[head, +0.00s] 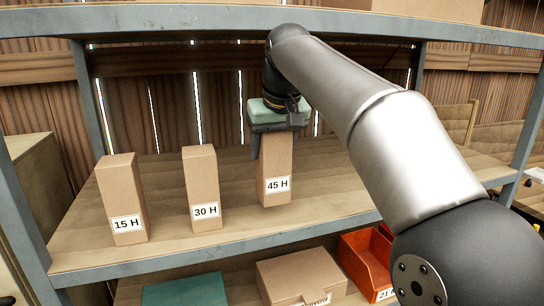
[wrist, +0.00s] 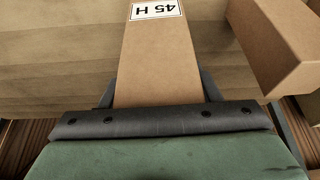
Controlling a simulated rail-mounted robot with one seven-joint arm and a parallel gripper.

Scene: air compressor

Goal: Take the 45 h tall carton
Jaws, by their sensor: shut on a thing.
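The 45 H tall carton (head: 276,168) is a brown upright box with a white label on the middle shelf, the rightmost of three. It also shows in the wrist view (wrist: 160,62), its label upside down there. My gripper (head: 275,145) comes down over the carton's top and is shut on it, with a finger along its left side. In the wrist view the gripper's fingers (wrist: 160,92) lie on both sides of the carton. The carton's base looks to be at or very near the shelf board; I cannot tell if they touch.
The 30 H carton (head: 202,190) and the 15 H carton (head: 122,200) stand to the left on the same shelf (head: 160,252). An upper shelf (head: 200,17) runs above my arm. An orange bin (head: 366,265) and a low box (head: 300,277) are below. The shelf's right side is clear.

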